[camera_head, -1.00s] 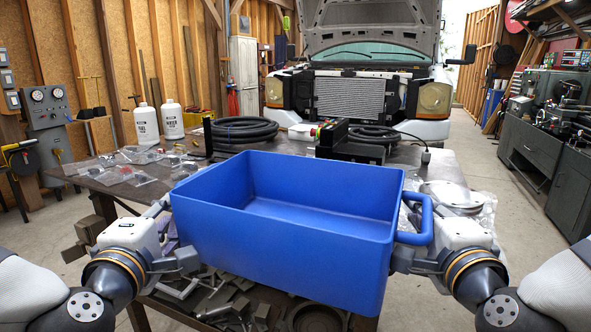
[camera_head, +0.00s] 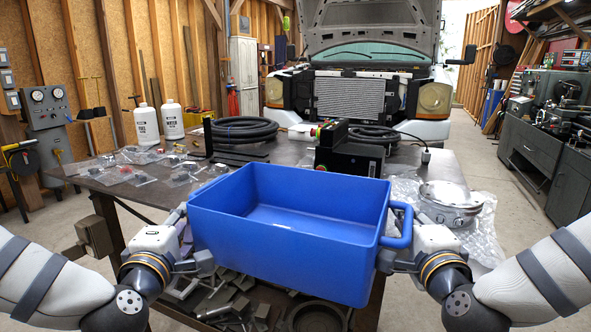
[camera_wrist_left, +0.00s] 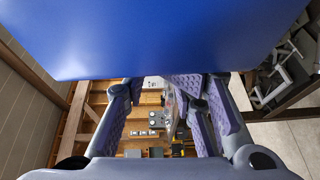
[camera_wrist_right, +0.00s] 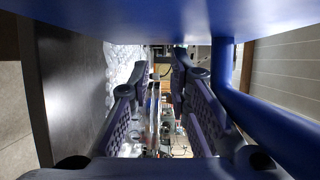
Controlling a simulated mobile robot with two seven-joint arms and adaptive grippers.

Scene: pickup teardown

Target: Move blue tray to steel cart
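The blue tray (camera_head: 290,245) is an open, empty box with a tubular handle at its right end. It is up in the air between my two grippers, in front of the dark workbench. My left gripper (camera_head: 203,262) is at its left end and my right gripper (camera_head: 388,262) at its right end, below the handle (camera_head: 408,225). In both wrist views the tray spans the top, and the fingers (camera_wrist_left: 168,90) (camera_wrist_right: 160,75) stand apart with a gap; no part of the tray shows between them. In the right wrist view the handle runs outside the fingers. I cannot make out a steel cart.
The workbench (camera_head: 285,150) carries bottles (camera_head: 145,123), hoses (camera_head: 242,130), a black device (camera_head: 350,155), bagged parts and a round metal part (camera_head: 450,200). Metal pieces (camera_head: 215,298) lie below. A vehicle stands behind; floor shows clear at right (camera_head: 510,215).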

